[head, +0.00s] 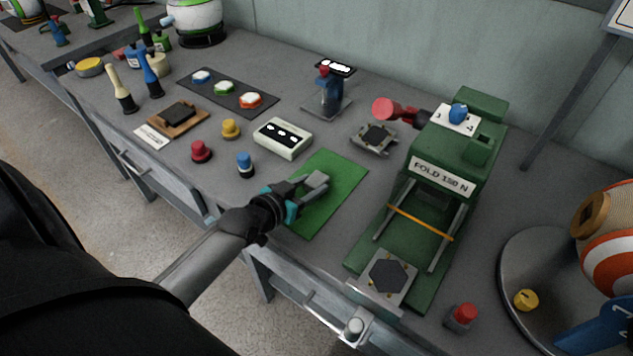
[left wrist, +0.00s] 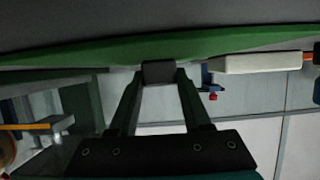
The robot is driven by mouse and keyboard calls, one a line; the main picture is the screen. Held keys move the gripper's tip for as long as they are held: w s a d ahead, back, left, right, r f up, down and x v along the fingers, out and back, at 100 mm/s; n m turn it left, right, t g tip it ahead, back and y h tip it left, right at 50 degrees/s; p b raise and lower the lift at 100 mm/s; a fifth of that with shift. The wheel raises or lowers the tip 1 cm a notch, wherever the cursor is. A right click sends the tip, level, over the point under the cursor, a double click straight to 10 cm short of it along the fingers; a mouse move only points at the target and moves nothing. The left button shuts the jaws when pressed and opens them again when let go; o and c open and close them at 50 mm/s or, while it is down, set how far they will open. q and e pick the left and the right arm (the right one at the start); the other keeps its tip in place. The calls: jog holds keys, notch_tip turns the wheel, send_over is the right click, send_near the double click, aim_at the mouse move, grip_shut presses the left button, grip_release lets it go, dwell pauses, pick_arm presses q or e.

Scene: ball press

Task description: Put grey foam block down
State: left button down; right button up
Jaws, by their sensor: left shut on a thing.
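My left gripper (head: 306,187) is over the green mat (head: 328,205) at the front middle of the bench. It is shut on the grey foam block (head: 317,180), which sticks out past the fingertips. In the left wrist view the block (left wrist: 158,72) sits between the two fingers (left wrist: 158,80), right against the edge of the green mat (left wrist: 110,50) in the picture. I cannot tell whether it touches the mat or hangs just above it. My right gripper is not in view.
Blue (head: 245,165) and red (head: 201,151) knobs stand to the left. The mat's far part is clear.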

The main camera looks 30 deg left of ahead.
aim_at(310, 186)
pick_arm(q)
notch_tip(310, 186, up, 20)
jog(key=p, duration=0.7)
